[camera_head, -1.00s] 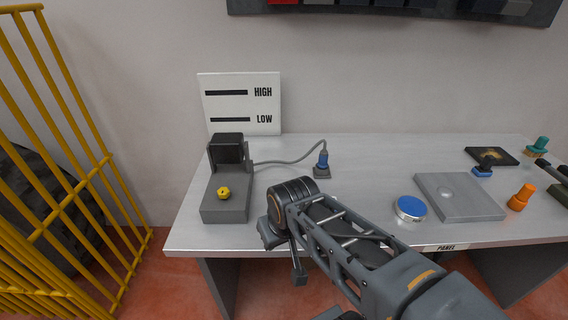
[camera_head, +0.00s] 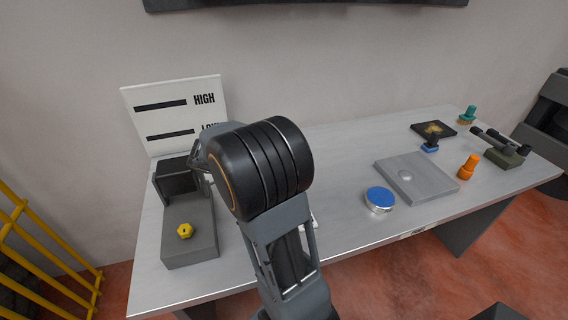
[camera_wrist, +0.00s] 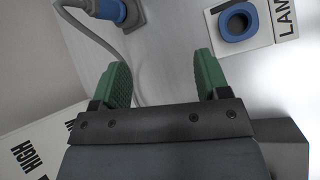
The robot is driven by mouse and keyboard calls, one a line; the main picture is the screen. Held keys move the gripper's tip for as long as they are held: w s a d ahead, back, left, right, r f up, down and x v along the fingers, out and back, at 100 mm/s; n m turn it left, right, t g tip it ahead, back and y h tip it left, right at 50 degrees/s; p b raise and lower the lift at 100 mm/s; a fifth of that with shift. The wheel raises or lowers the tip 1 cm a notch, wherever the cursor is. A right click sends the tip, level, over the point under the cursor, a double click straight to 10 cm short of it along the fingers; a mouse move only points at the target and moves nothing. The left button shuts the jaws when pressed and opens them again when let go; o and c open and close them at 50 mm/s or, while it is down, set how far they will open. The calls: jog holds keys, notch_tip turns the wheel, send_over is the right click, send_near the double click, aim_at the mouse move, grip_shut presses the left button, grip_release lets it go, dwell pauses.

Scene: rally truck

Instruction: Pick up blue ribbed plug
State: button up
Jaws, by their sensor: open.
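The blue ribbed plug (camera_wrist: 112,10) shows at the top left of the wrist view, partly cut off by the frame edge. It sits at a grey base, with a grey cable (camera_wrist: 95,35) running from it. My gripper (camera_wrist: 163,78) is open, with its two green fingers apart and nothing between them. The plug lies beyond the fingertips and to the left, apart from them. In the head view my arm hides the plug.
A blue ring socket (camera_wrist: 238,22) on a white labelled plate is at the wrist view's top right. On the bench (camera_head: 340,150) are a grey box with a yellow knob (camera_head: 185,231), a blue-topped round button (camera_head: 380,197) and an orange knob (camera_head: 468,166). A HIGH/LOW board (camera_head: 150,92) stands behind.

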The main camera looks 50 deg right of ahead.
jog(key=shift+w+d+f+n+g+h+p, duration=0.25)
jog(key=shift+w+d+f+n+h+p, duration=0.75)
jog(key=shift+d, duration=2.15)
jog(key=shift+w+d+f+n+g+h+p, duration=0.2)
jog(key=shift+w+d+f+n+h, duration=0.3)
jog(key=shift+d+f+n, duration=1.85)
jog(key=shift+w+d+f+m+g+h+p, duration=0.2)
jog(key=shift+w+d+f+h+p, duration=0.6)
jog(key=shift+d, duration=3.2)
jog(key=shift+s+r, duration=0.1)
jog(key=shift+s, duration=0.15)
jog(key=shift+c, duration=0.3)
jog(key=c, duration=1)
jog(key=shift+r+b, duration=0.1)
jog(key=shift+b, duration=0.2)
